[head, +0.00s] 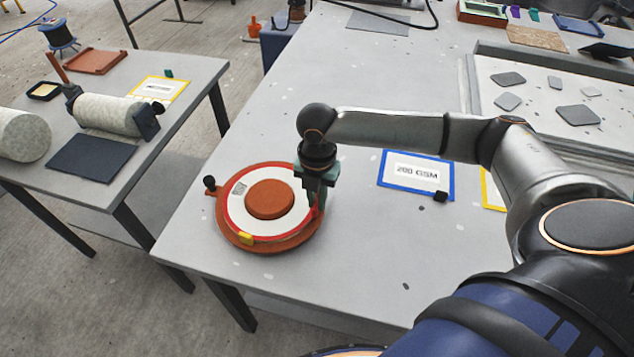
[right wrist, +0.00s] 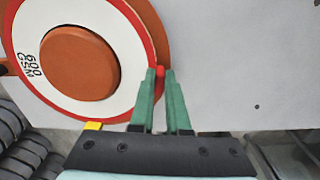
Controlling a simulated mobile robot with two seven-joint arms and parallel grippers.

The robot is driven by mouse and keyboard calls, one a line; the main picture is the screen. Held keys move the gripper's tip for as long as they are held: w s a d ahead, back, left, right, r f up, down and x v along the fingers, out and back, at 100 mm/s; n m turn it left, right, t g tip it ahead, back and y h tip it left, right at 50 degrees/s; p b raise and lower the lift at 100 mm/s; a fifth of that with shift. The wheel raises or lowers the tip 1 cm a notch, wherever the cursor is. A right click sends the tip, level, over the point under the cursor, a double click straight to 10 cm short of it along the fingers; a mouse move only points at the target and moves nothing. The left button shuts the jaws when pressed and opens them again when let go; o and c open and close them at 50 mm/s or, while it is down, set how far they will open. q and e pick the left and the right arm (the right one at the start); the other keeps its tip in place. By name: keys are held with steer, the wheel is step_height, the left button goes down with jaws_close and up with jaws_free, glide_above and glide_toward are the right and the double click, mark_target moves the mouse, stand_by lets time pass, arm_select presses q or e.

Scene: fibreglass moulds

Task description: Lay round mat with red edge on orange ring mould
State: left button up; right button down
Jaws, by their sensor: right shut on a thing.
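The round mat with red edge (head: 240,217) is a white ring with a red rim. It lies over the orange ring mould (head: 253,249), around the mould's raised round orange centre (head: 270,199). My right gripper (head: 318,205) is at the mat's right edge, pointing down. In the right wrist view the mat (right wrist: 118,55) bears the print "600 GSM", and my right gripper (right wrist: 160,75) is shut on a small red part at its rim. A crescent of the mould (right wrist: 152,22) shows beyond the rim there. I cannot tell if the mat lies fully flat. My left gripper is out of view.
A yellow block (head: 246,238) sits at the mat's front edge and a black knob (head: 210,183) at the mould's left. A blue-edged "200 GSM" card (head: 416,172) lies to the right. The table's left edge runs close by the mould.

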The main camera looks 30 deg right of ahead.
steer(key=shift+f+p, duration=0.25)
steer(key=shift+p, duration=0.1)
stand_by(0.4)
steer(key=c, duration=0.8)
jaws_free()
step_height(320, 180, up, 12)
steer(key=shift+r, duration=0.25)
